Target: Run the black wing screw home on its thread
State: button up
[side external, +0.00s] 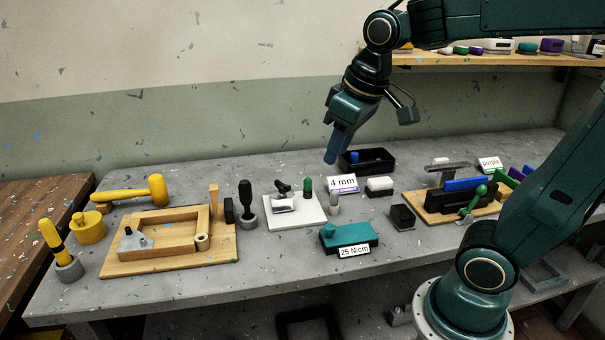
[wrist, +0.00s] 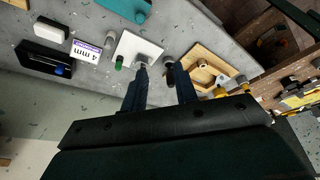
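The black wing screw (side external: 282,187) stands on a small grey-white block on the white plate (side external: 311,217), in the middle of the bench in the side view. How far it sits down its thread is too small to tell. In the wrist view the white plate (wrist: 128,45) lies ahead of the fingers, and the left fingertip partly covers the screw's area. My gripper (side external: 332,158) is high above the bench, up and to the right of the screw and apart from it. In the wrist view its fingers (wrist: 157,69) stand apart with nothing between them.
A green-topped post (side external: 308,187) stands beside the screw on the plate. A black-handled tool (side external: 246,200) stands in a grey holder to the left. A "4 mm" card (side external: 342,184), teal block (side external: 345,234) and black tray (side external: 378,163) are to the right. A wooden frame (side external: 165,262) lies left.

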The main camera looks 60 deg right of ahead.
jog(key=w+d+f+g, duration=0.1)
jog(key=w+d+f, duration=0.2)
jog(key=w, duration=0.3)
jog(key=w+d+f+g, duration=0.1)
jog(key=w+d+f, duration=0.2)
jog(key=w, duration=0.3)
jog(key=w+d+f+g, duration=0.1)
jog(key=w+d+f, duration=0.1)
jog(key=w+f, duration=0.2)
jog(key=shift+w+d+f+g, duration=0.1)
jog(key=shift+w+d+g, duration=0.1)
jog(key=shift+w, duration=0.5)
jog(key=shift+w+d+f+g, duration=0.1)
jog(key=shift+w+d, duration=0.1)
jog(key=shift+w, duration=0.45)
jog(key=shift+w+d+f, duration=0.2)
jog(key=shift+w+f, duration=0.1)
jog(key=shift+f, duration=0.05)
jog(key=shift+f, duration=0.15)
